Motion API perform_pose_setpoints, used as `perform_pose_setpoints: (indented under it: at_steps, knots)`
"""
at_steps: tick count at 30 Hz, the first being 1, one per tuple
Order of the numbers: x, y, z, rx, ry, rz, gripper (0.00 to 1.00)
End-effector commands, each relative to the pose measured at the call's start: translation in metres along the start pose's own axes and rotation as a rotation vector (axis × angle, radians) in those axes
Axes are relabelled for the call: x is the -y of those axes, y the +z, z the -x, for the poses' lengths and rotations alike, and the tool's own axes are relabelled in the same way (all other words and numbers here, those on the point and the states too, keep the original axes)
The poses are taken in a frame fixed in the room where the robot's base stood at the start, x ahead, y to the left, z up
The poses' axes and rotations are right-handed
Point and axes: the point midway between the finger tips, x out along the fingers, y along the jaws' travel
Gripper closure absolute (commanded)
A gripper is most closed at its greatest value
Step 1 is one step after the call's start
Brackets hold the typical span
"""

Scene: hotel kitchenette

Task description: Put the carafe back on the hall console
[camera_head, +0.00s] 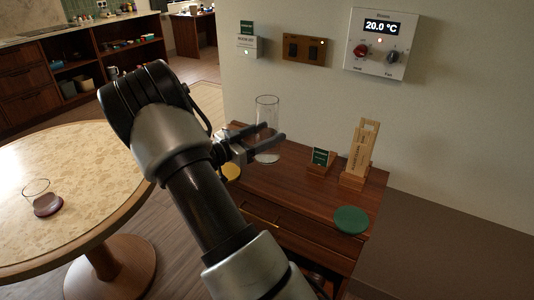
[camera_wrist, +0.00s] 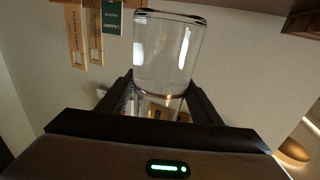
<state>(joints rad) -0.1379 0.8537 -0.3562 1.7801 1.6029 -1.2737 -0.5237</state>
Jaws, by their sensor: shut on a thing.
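The carafe (camera_head: 266,115), a clear glass cylinder, stands upright in my gripper (camera_head: 265,146) over the back left part of the wooden hall console (camera_head: 293,204). My gripper is shut around its lower half. In the wrist view the carafe (camera_wrist: 163,48) sits between the two dark fingers of my gripper (camera_wrist: 160,92), and that picture is upside down. A pale disc shows at the carafe's foot in the head view. Its base is close to the console top, but I cannot tell whether it touches.
On the console are a green round mat (camera_head: 351,220), a yellow mat (camera_head: 231,171) partly hidden by my arm, a small green sign (camera_head: 320,158) and a wooden tag holder (camera_head: 360,155). A glass (camera_head: 36,188) stands on a purple coaster (camera_head: 48,206) on the round table (camera_head: 90,165).

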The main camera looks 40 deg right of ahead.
Motion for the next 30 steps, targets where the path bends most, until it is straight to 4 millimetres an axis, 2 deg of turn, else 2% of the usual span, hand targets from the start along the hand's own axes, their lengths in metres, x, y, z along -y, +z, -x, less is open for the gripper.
perform_pose_setpoints:
  at_steps: [8,14,26,27,30]
  knots:
    - [0.000,0.020,-0.001,-0.004,0.001,-0.002,0.91]
    - [0.000,0.045,-0.001,-0.005,0.001,-0.003,0.91]
    - [0.000,0.051,-0.001,-0.005,0.001,-0.003,0.91]
    - [0.000,0.052,0.000,-0.001,0.000,-0.002,0.36]
    - [0.000,0.051,0.000,-0.001,0.000,-0.002,0.22]
